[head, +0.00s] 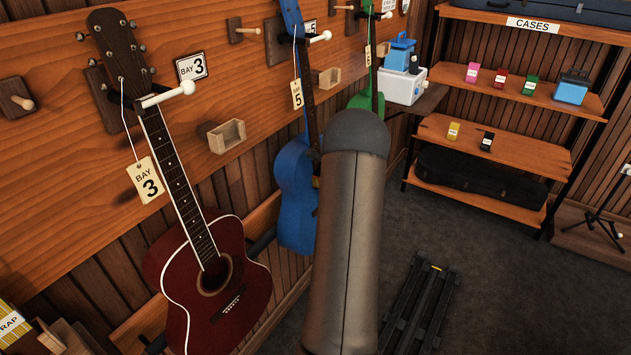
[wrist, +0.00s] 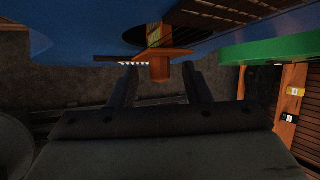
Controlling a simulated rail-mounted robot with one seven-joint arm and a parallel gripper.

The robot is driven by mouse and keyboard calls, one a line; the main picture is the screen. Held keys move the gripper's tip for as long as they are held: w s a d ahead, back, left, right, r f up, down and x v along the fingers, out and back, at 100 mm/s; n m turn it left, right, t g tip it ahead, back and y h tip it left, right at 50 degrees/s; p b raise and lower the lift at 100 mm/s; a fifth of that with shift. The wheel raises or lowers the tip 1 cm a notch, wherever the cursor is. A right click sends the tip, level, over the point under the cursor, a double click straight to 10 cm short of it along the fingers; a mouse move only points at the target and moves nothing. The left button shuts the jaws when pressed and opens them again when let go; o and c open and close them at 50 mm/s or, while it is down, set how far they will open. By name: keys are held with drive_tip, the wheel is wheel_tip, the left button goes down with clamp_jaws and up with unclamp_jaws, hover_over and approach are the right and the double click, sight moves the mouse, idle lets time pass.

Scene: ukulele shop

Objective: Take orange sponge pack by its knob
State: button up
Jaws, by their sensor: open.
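The orange sponge pack (wrist: 158,35) shows in the wrist view at the dark sound hole of a blue ukulele (wrist: 90,42). Its round orange-brown knob (wrist: 160,71) points toward me. My gripper (wrist: 160,76) is open, with one dark finger on each side of the knob and a gap on both sides. In the head view the blue ukulele (head: 294,196) hangs on the wall under a tag reading 5. Only a small orange bit shows at its right edge, beside my arm. My arm hides my gripper there.
A red guitar (head: 205,285) hangs at left under the bay 3 tag. A green ukulele (head: 368,98) hangs beyond the blue one and shows close at right in the wrist view (wrist: 270,50). Shelves (head: 490,160) with small boxes stand at right. Open dark floor (head: 500,280) lies right of my arm.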

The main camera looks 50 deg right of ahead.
clamp_jaws()
drive_tip(key=shift+r, duration=0.1)
